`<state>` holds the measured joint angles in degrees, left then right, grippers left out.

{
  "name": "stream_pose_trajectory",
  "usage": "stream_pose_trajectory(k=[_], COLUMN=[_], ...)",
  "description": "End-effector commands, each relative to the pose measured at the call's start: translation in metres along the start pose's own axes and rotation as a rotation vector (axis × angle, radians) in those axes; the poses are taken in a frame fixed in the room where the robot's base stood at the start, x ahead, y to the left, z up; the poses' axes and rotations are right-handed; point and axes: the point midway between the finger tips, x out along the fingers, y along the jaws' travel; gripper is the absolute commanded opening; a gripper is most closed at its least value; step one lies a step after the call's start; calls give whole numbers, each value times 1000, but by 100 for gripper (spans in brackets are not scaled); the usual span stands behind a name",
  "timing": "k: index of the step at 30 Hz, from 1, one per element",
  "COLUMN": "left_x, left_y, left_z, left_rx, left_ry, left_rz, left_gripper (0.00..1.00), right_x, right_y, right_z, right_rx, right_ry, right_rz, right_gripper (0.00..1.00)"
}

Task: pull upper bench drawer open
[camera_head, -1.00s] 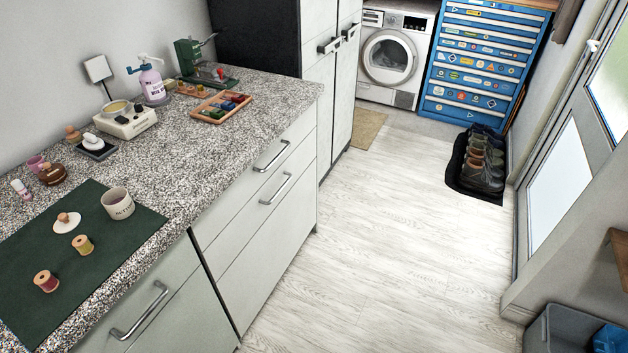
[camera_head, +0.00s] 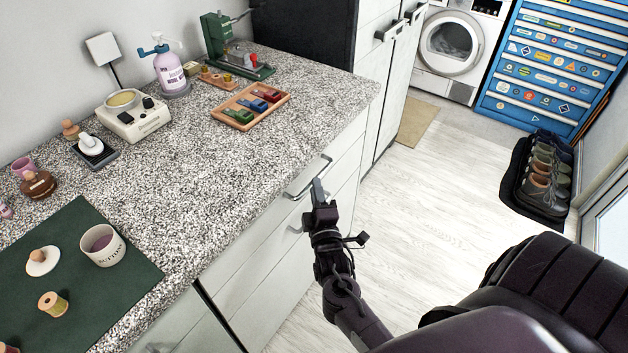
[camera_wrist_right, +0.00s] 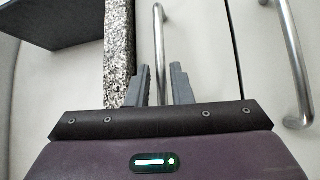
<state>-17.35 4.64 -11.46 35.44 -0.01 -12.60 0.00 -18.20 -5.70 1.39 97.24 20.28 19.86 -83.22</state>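The upper bench drawer (camera_head: 255,240) is a pale front just under the speckled worktop and looks closed. Its metal bar handle (camera_head: 303,186) is partly covered by my right gripper (camera_head: 318,190), which reaches in from below. In the right wrist view the two grey fingers of my right gripper (camera_wrist_right: 161,85) are apart. The bar handle (camera_wrist_right: 159,45) runs between them, with gaps showing on both sides. Whether the fingertips have passed around the bar is hard to tell. My left gripper is not in view.
The lower drawer's handle (camera_head: 297,228) is close below, and in the wrist view it stands to the right (camera_wrist_right: 294,60). The worktop (camera_head: 230,170) edge is close beside the gripper. The floor (camera_head: 440,170) beside the bench is clear up to the shoes (camera_head: 545,175).

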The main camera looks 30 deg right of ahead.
Motion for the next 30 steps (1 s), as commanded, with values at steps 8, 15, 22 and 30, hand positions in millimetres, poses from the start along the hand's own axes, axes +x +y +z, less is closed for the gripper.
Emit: stream_pose_trajectory(k=[8, 15, 22, 30], left_x=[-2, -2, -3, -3], left_y=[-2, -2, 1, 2], left_z=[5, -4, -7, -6], left_rx=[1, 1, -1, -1], left_ry=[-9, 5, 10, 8], left_rz=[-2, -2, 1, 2], left_gripper=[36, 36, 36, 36], right_x=[31, 34, 34, 34], right_y=[0, -1, -1, -1], right_z=[0, 0, 0, 0], right_rx=[1, 2, 2, 2], right_ry=[0, 1, 1, 1], right_rz=[-1, -2, -2, -3], right_gripper=[20, 20, 0, 0])
